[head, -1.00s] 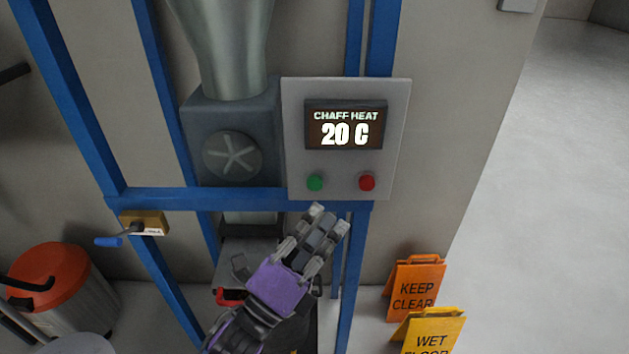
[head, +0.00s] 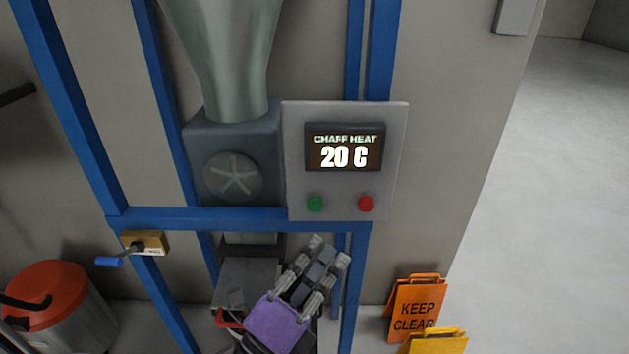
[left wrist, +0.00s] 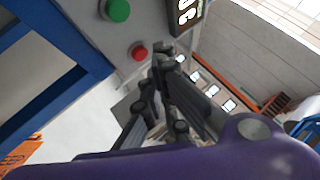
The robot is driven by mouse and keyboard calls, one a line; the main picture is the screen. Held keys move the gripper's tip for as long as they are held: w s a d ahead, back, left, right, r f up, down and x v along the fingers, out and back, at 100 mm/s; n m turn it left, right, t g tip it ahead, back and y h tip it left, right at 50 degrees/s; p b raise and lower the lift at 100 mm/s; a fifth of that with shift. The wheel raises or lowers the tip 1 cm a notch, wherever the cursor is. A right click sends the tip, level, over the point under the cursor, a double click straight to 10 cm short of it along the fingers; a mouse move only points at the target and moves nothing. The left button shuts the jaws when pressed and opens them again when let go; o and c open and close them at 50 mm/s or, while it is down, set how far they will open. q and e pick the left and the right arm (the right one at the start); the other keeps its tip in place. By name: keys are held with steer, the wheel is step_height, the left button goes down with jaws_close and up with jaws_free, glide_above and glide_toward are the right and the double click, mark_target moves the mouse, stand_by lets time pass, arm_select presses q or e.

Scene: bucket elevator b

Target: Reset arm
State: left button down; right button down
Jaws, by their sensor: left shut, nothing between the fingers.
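My left gripper (head: 328,250) is below the control panel in the head view, its fingers pointing up, shut and empty. In the left wrist view its fingers (left wrist: 163,62) are close together near the panel's lower edge. The grey control panel (head: 295,160) has a display (head: 345,150) reading "CHAFF HEAT 20 C". A green button (head: 315,204) and a red button (head: 366,204) sit under the display. In the left wrist view the green button (left wrist: 118,10) and red button (left wrist: 139,53) are up and left of the fingers. The gripper appears apart from both buttons. My right gripper is not in view.
A blue frame (head: 175,220) surrounds the machine. A crank with a blue handle (head: 110,261) is at its left. A bin with a red lid (head: 45,290) stands at lower left. An orange "KEEP CLEAR" sign (head: 415,308) and a yellow sign (head: 437,341) stand at lower right. Open floor lies right.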

arm_select(q)
steer(key=a+f+n+g+y, duration=0.1)
steer(key=a+f+n+y, duration=0.4)
steer(key=f+n, duration=0.45)
steer(key=a+f+n+g+y, duration=0.1)
steer(key=a+f+n+y, duration=0.35)
steer(key=f+n, duration=0.45)
steer(key=s+a+f+n+g+y, duration=0.1)
steer(key=s+a+f+n+g, duration=0.1)
steer(key=s+f, duration=0.4)
steer(key=s+a+f+n+g+y+p, duration=0.1)
steer(key=s+a+f+n, duration=0.4)
steer(key=s, duration=0.5)
steer(key=s+a+f+n+g+y, duration=0.3)
steer(key=s+a+f+g, duration=0.1)
steer(key=s+f, duration=0.3)
steer(key=shift+s+a+f+n+p, duration=0.3)
steer(key=shift+s+f+n, duration=0.05)
steer(key=shift+s, duration=0.45)
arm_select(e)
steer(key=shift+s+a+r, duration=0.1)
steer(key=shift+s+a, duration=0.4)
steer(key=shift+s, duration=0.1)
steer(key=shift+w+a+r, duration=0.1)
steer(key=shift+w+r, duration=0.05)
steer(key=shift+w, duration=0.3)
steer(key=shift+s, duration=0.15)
